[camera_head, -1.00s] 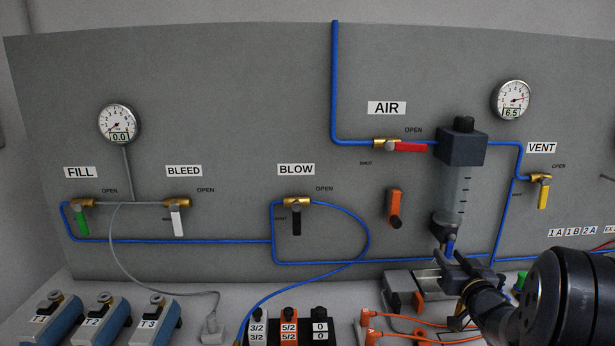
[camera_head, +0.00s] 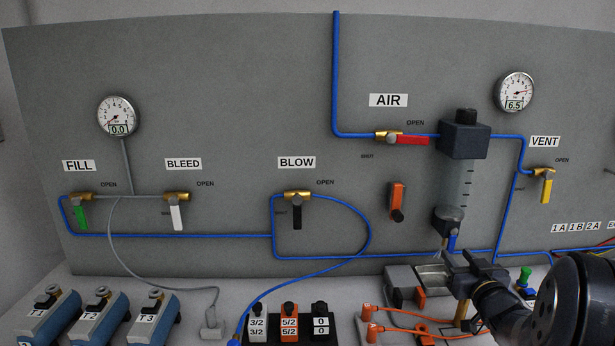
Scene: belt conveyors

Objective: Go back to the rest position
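My gripper (camera_head: 462,264) is at the lower right, in front of the panel and below the clear filter bowl (camera_head: 453,188) with its dark head. The wrist reaches in from the right edge. The fingers seem spread, with nothing seen between them. A small blue lever (camera_head: 453,241) under the bowl shows just above the fingertips, apart from them as far as I can tell. The red AIR lever (camera_head: 412,140) lies along its pipe, toward OPEN. The yellow VENT lever (camera_head: 546,190) hangs down.
The grey panel (camera_head: 230,100) stands behind, with blue tubing. The green FILL (camera_head: 82,216), white BLEED (camera_head: 177,217) and black BLOW (camera_head: 297,217) levers hang down. Blue units (camera_head: 98,320), a black valve block (camera_head: 333,328) and orange cables (camera_head: 405,320) stand along the bench front.

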